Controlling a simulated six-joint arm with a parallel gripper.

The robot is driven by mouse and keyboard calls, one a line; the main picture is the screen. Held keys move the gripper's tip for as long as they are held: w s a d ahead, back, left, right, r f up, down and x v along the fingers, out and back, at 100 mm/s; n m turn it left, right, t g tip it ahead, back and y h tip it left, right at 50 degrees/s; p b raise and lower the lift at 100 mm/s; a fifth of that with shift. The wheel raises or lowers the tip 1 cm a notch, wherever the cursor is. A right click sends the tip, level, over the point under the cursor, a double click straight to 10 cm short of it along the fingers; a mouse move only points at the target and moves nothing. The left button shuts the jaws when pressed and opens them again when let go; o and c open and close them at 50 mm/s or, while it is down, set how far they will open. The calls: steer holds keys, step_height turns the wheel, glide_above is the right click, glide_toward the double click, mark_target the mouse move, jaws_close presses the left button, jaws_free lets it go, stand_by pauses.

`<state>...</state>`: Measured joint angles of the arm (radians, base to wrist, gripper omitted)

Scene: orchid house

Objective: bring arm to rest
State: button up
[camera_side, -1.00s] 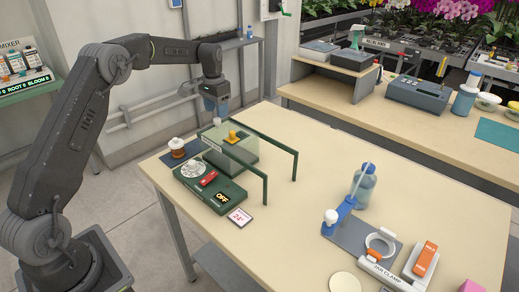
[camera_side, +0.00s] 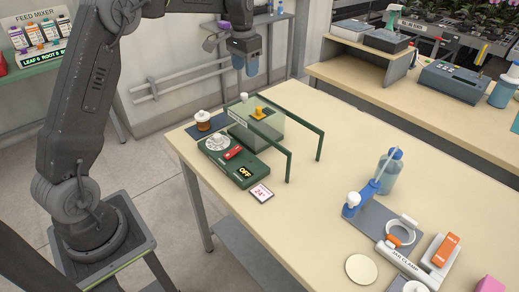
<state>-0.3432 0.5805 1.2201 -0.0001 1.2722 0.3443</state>
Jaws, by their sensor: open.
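My gripper (camera_side: 246,68) hangs at the end of my raised arm, beyond the far left edge of the wooden work table (camera_side: 330,200) in the picture. Its bluish fingers point down, are open, and hold nothing visible. It is in the air above and behind the clear-sided box (camera_side: 270,130) with the yellow knob (camera_side: 257,112), apart from it. The arm's upper bend is cut off by the top of the frame.
A green unit (camera_side: 222,158) reading OFF, with a dark green rail frame (camera_side: 318,145), stands at the table's left. The table's middle is clear.

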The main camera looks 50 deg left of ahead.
steer(key=s+d+r+t, duration=0.1)
steer(key=s+d+r, duration=0.3)
steer(key=s+d, duration=0.25)
steer(key=s+d+r+t, duration=0.1)
steer(key=s+d+r, duration=0.4)
steer(key=s, duration=0.2)
steer(key=s+d+f+t, duration=0.1)
steer(key=s+d+f, duration=0.1)
steer(key=s, duration=0.6)
steer(key=s+d+f+t, duration=0.1)
steer(key=s+d+f, duration=0.2)
steer(key=s, duration=0.6)
steer(key=shift+s+d+t, duration=0.3)
steer(key=shift+d+t, duration=0.1)
steer(key=shift+d, duration=0.4)
steer(key=shift+f, duration=0.1)
